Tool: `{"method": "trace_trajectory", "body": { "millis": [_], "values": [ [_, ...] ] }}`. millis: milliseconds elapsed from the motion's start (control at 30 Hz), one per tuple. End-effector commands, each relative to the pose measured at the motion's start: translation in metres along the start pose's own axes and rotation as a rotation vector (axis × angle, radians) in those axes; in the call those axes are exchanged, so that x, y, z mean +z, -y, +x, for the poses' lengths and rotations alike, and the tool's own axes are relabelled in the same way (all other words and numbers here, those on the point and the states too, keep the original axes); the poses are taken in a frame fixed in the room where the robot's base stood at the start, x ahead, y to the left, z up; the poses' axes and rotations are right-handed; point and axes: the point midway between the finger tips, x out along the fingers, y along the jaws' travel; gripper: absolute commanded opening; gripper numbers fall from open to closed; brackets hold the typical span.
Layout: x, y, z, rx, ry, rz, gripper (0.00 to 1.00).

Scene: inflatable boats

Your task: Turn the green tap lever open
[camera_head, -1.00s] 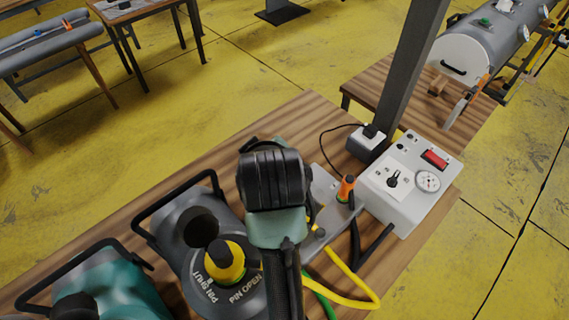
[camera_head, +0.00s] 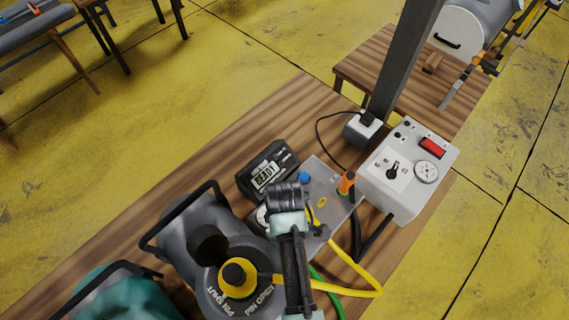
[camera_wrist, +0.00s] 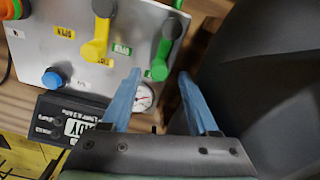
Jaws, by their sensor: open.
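The green tap lever (camera_wrist: 163,52) shows in the wrist view on a light grey panel (camera_wrist: 38,50), its round end toward my gripper. My gripper (camera_wrist: 160,74) is open, with one blue-grey finger on each side of the lever's free end. I cannot tell whether either finger touches it. A yellow lever (camera_wrist: 97,38) stands to the left of the green one, with a green OPEN label (camera_wrist: 122,49) between them. In the head view my arm covers the green lever; the panel (camera_head: 338,203) shows around it.
A blue knob (camera_wrist: 52,79), a round gauge (camera_wrist: 143,97) and a black READY display (camera_head: 267,170) are near. A dark bulky body (camera_wrist: 260,70) fills the wrist view's right. A yellow hose (camera_head: 345,288), an orange-collared connector (camera_head: 347,182) and a white control box (camera_head: 408,180) flank the panel.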

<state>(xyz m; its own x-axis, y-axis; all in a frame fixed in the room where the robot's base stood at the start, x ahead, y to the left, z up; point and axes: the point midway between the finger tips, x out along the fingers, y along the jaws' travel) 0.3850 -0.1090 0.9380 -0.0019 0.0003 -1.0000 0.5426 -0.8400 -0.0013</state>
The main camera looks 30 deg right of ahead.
Motion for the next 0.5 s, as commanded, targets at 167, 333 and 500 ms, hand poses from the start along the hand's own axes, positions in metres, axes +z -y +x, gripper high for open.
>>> {"method": "trace_trajectory", "body": {
  "millis": [167,333,500],
  "values": [
    [0.0,0.0,0.018,-0.001,0.0,0.0,0.6],
    [0.0,0.0,0.023,0.001,-0.001,0.0,0.6],
    [0.0,0.0,0.023,0.001,-0.001,0.0,0.6]
  ]
}}
